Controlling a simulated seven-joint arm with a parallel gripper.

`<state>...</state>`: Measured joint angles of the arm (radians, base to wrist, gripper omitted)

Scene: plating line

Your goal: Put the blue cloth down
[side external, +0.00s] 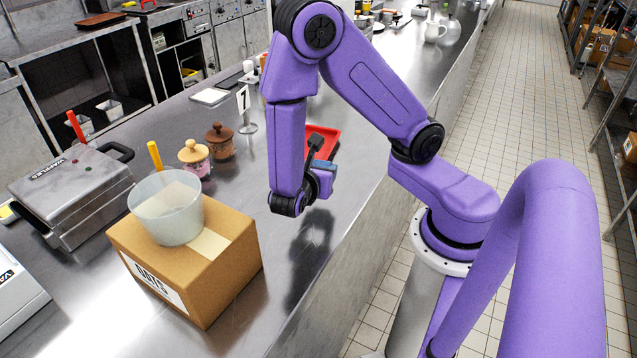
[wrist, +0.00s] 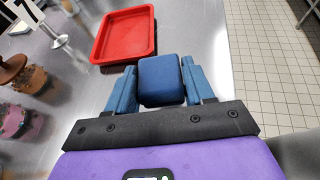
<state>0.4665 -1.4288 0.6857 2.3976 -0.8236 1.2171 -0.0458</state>
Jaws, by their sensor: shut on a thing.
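The blue cloth (wrist: 160,80) shows in the wrist view as a rounded, folded-looking blue block between the two blue fingers of my gripper (wrist: 161,88). My gripper is shut on it. In the side external view my gripper (side external: 320,180) hangs above the steel counter, near its right edge, and a bit of blue shows at it, small and partly hidden by my arm. The gripper's shadow lies on the counter below, so the cloth appears held clear of the surface.
A red tray (wrist: 127,36) lies on the counter just beyond my gripper. A cardboard box (side external: 190,275) with a translucent tub (side external: 166,210) on it stands left.

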